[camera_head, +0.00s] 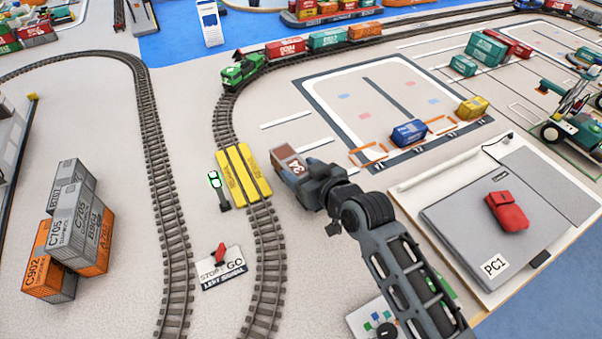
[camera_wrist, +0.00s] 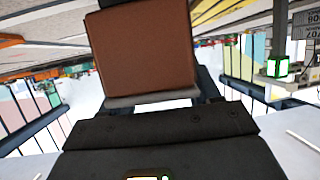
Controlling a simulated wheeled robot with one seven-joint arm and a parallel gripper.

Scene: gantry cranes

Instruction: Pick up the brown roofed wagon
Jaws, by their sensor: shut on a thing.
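The brown roofed wagon (camera_head: 287,158) is at the end of my gripper (camera_head: 302,176) in the head view, right of the yellow crossing. A white marking with dark characters shows on its side. In the wrist view the wagon's brown face (camera_wrist: 143,52) fills the upper middle, with a pale grey edge below it. My gripper is shut on the wagon. The fingertips are mostly hidden. The wagon appears to be held above the floor; its exact height is hard to tell.
A yellow crossing (camera_head: 243,175) spans the curved track to the left. A green locomotive (camera_head: 241,70) with wagons stands on the track behind. Orange and grey containers (camera_head: 72,232) are stacked at left. A blue container (camera_head: 409,132) and a PC1 board (camera_head: 470,225) lie to the right.

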